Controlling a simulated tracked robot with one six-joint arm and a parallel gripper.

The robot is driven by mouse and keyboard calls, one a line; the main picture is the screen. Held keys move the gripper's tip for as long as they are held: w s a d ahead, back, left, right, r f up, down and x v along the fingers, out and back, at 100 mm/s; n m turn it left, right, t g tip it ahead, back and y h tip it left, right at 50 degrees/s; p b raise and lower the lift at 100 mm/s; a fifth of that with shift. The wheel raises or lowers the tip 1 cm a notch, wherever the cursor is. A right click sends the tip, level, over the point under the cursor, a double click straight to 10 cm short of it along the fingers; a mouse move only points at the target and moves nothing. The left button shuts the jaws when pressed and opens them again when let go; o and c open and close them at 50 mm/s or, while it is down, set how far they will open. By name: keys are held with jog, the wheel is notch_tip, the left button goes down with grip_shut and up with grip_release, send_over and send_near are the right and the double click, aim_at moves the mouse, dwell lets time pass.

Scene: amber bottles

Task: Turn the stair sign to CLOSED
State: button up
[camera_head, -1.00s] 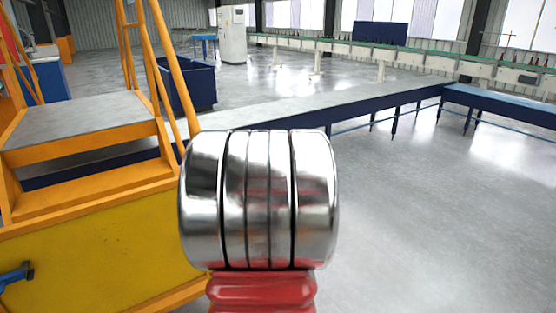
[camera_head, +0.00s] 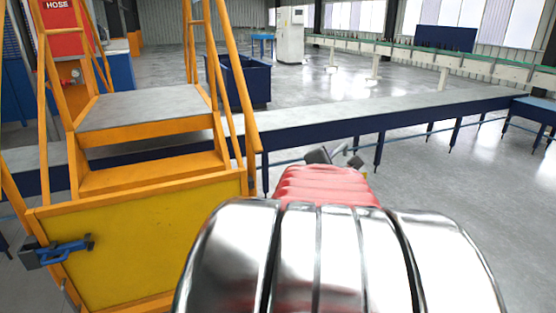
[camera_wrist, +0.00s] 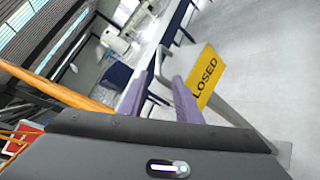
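The stair sign (camera_wrist: 206,74) is a yellow plate in the wrist view, right of my fingers. It shows the dark letters LOSED, and its lower left end is partly hidden by my right finger. A grey bent bar (camera_wrist: 164,62) rises beside the plate, near the gap between my fingers. My gripper (camera_wrist: 160,84) has two purple fingers that stand apart; I cannot tell whether either touches the bar. In the head view my gripper (camera_head: 338,157) shows small and dark beyond my red and silver arm. I cannot make out the sign there.
Orange stairs with a grey step (camera_head: 145,108), a yellow side panel (camera_head: 150,240) and a blue clamp-like part (camera_head: 62,252) stand at left. A long conveyor (camera_head: 380,108) crosses behind. A blue bin (camera_head: 240,82) stands beyond it. Floor at right (camera_head: 450,180) is open.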

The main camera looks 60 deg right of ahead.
jog(key=shift+c, duration=0.7)
jog(key=shift+a, duration=0.1)
jog(key=shift+c, duration=0.7)
jog(key=shift+w+a+r, duration=0.1)
jog(key=shift+w+a, duration=0.15)
jog(key=shift+w, duration=0.1)
jog(key=shift+c, duration=0.8)
jog(key=w+a+m, duration=0.1)
jog(key=a, duration=0.1)
jog(key=w+a+m, duration=0.1)
jog(key=w+a, duration=0.1)
jog(key=w+a+m, duration=0.1)
jog(key=a, duration=0.1)
jog(key=shift+w+a+r, duration=0.25)
jog(key=shift+w, duration=0.1)
grip_shut()
jog(key=a+f+m+y, duration=0.2)
jog(key=a+y, duration=0.3)
jog(key=a, duration=1)
jog(key=a+f+m+t+y, duration=0.1)
jog(key=a+f+y, duration=0.4)
jog(key=a, duration=1.1)
jog(key=a+f+m+y, duration=0.3)
jog(key=a+y, duration=0.2)
jog(key=a, duration=1.1)
jog(key=shift+w+f+m, duration=0.25)
jog(key=shift+m, duration=0.05)
